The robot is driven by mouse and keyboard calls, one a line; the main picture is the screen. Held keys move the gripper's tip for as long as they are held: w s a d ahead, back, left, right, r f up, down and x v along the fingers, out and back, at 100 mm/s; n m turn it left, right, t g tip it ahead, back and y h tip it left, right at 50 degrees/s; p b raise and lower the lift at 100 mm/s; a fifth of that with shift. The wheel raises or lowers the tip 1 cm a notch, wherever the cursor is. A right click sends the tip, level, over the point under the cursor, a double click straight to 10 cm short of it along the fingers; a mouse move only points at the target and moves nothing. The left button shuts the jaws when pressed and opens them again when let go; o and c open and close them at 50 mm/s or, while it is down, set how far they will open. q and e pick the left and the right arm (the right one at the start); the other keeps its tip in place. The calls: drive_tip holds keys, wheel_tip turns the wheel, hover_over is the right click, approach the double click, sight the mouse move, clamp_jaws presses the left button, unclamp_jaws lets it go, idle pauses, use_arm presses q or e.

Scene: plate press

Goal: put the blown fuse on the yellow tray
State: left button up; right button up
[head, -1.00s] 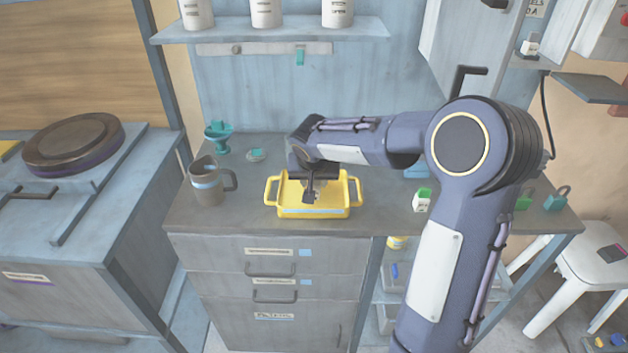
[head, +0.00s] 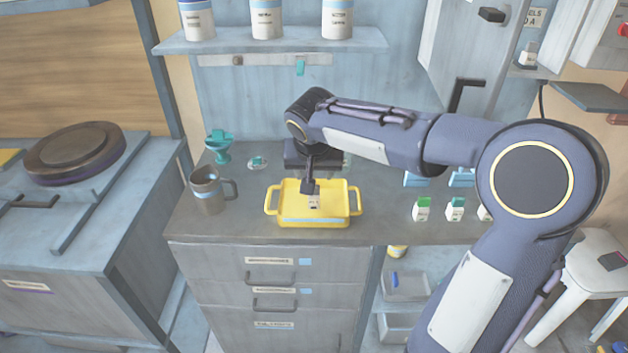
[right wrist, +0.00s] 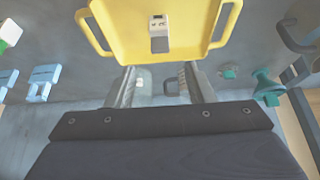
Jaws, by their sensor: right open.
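The yellow tray (head: 286,217) sits on the grey counter; part of it also shows at the top of the right wrist view (right wrist: 118,42). A small white and grey fuse (head: 314,203) lies inside the tray, and it shows clearly in the right wrist view (right wrist: 158,33). It has dark marks on its white part. My right gripper (head: 311,187) is over the tray, just behind the fuse in the picture. In the right wrist view its two fingers (right wrist: 158,84) are spread, with nothing held between them, and the fuse lies beyond them. My left gripper is out of view.
Several white fuses with green tops (head: 423,210) stand right of the tray, near light-blue holders (head: 416,180). A grey mug (head: 207,191) and a teal cup-like object (head: 219,147) stand left. A shelf with white canisters (head: 266,20) is above. Bare counter lies between mug and tray.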

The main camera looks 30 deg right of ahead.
drive_tip(key=s+a+f+n+y, duration=0.1)
drive_tip(key=s+a+y, duration=0.1)
drive_tip(key=s, duration=0.6)
drive_tip(key=s+a+f+n+y, duration=0.2)
drive_tip(key=s+a, duration=0.2)
drive_tip(key=s, duration=0.5)
drive_tip(key=s+a+f+n+t+y, duration=0.1)
drive_tip(key=s+a, duration=0.3)
drive_tip(key=s, duration=0.4)
drive_tip(key=shift+s+f+n+y, duration=0.3)
drive_tip(key=shift+f+n+y, duration=0.1)
drive_tip(key=shift+f+y, duration=0.35)
